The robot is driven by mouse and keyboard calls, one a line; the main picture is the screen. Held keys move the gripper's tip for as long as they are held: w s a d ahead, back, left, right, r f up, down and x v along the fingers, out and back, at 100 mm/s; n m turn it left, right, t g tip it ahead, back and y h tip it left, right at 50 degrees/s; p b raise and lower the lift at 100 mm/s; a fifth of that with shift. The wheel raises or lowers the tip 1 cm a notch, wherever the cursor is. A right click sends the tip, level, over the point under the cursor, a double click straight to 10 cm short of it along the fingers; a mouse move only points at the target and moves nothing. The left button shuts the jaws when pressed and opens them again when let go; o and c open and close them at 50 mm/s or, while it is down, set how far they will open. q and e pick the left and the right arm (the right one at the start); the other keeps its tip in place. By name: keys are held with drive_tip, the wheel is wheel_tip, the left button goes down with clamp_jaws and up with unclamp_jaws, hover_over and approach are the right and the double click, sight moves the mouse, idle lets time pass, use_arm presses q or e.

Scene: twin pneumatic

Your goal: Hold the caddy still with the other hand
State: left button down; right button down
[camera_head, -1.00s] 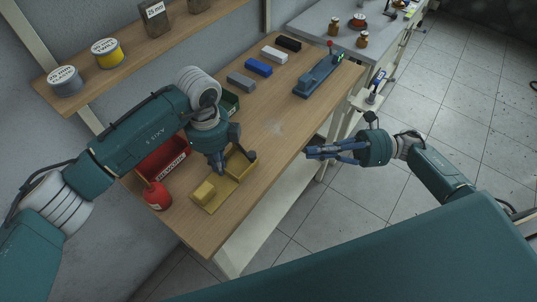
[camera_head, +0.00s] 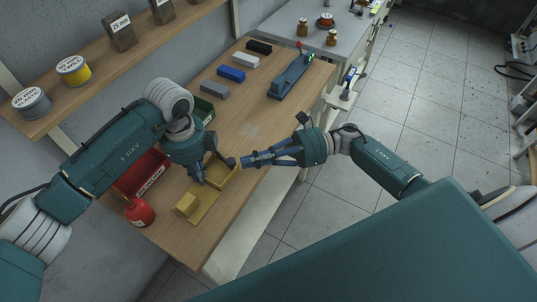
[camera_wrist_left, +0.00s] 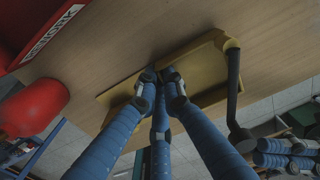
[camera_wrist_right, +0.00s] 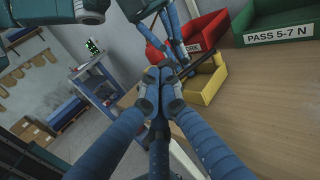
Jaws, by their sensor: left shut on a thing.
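My right gripper (camera_head: 245,160) is at the bench's front edge beside the box end, fingertips together, seemingly empty. Whether it touches the caddy is unclear.
A red bin (camera_head: 147,177) and red bottle (camera_head: 139,212) stand behind the caddy, with a green bin (camera_head: 203,111) further along. Several coloured blocks (camera_head: 231,74) and a blue-grey device (camera_head: 289,75) lie beyond. The bench middle is clear.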

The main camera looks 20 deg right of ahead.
drive_tip(key=shift+w+a, duration=0.1)
drive_tip(key=shift+a, duration=0.35)
drive_tip(key=shift+s+a+f+m+t, duration=0.25)
drive_tip(key=shift+a+m+t, duration=0.15)
drive_tip(key=shift+t, duration=0.2)
drive_tip(key=m+t, duration=0.1)
drive_tip(key=a+m+t+h, duration=0.1)
drive_tip(key=shift+s+r+t, duration=0.2)
drive_tip(key=shift+s+t, duration=0.15)
drive_tip(key=shift+t, duration=0.05)
drive_tip(key=shift+s+a+m+t, duration=0.3)
drive_tip(key=shift+a+t, duration=0.1)
drive_tip(key=shift+a, duration=0.4)
drive_tip(key=shift+s+a+m+t+h, duration=0.1)
drive_tip(key=shift+a+m+t+h, duration=0.4)
drive_tip(key=shift+t+h, duration=0.15)
use_arm(q)
drive_tip(key=shift+s, duration=0.1)
use_arm(e)
drive_tip(key=shift+s+a+r, duration=0.1)
drive_tip(key=shift+a, duration=0.6)
